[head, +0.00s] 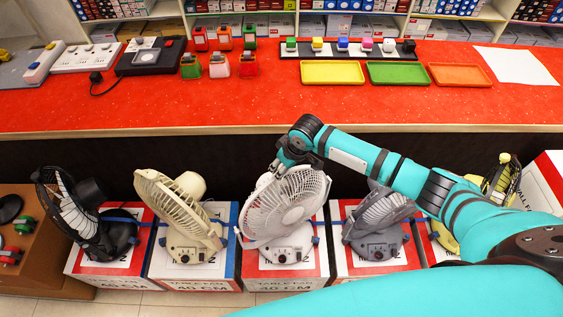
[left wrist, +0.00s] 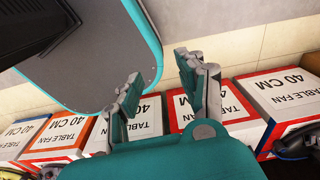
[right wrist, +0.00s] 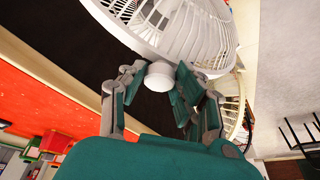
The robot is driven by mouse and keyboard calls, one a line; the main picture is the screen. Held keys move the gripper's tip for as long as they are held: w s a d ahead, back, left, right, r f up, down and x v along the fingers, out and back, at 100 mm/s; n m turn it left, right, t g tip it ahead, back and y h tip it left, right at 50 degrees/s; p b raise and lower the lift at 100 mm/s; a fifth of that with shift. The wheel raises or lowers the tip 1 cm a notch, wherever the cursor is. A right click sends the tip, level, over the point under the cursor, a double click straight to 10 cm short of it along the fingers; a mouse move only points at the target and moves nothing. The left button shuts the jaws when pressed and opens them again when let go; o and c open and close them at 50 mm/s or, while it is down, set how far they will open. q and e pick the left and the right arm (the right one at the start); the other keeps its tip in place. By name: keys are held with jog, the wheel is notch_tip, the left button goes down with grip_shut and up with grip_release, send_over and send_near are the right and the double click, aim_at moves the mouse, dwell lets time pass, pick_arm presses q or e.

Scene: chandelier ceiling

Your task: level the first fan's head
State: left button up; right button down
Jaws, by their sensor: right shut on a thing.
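A row of table fans stands on boxes: black (head: 72,213), cream (head: 172,205), white (head: 290,205), grey (head: 382,218) and yellow (head: 500,182). The frames do not show which counts as first. My right gripper (head: 289,160) is behind the top of the white fan's head, which looks tilted back. In the right wrist view, my right gripper (right wrist: 157,70) is shut on the round white rear cap (right wrist: 158,80) behind the white grille (right wrist: 205,35). My left gripper (left wrist: 160,68) is open and empty, above the box fronts; it is outside the head view.
Red-and-white and blue-and-white boxes (head: 288,270) hold the fans close together. Behind them runs a red counter (head: 250,110) with trays (head: 398,73) and small gadgets. A brown display stand (head: 40,265) is at the left. My right arm passes over the grey fan.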

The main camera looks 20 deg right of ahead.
jog(key=shift+s+d+t+p, duration=0.15)
jog(key=shift+s+t+p, duration=0.15)
jog(key=shift+s+p, duration=0.2)
jog(key=shift+s+d+t+p, duration=0.15)
jog(key=shift+s+t+p, duration=0.2)
jog(key=shift+s, duration=0.5)
jog(key=c, duration=1.3)
grip_release()
jog(key=o, duration=0.4)
jog(key=shift+s+d, duration=0.1)
jog(key=shift+s, duration=0.05)
jog(key=shift+c, duration=0.2)
jog(key=shift+r, duration=0.1)
pick_arm(q)
jog(key=w+r, duration=0.2)
jog(key=shift+w+r, duration=0.25)
jog(key=shift+r, duration=0.1)
pick_arm(e)
jog(key=v, duration=1.2)
jog(key=shift+d, duration=0.25)
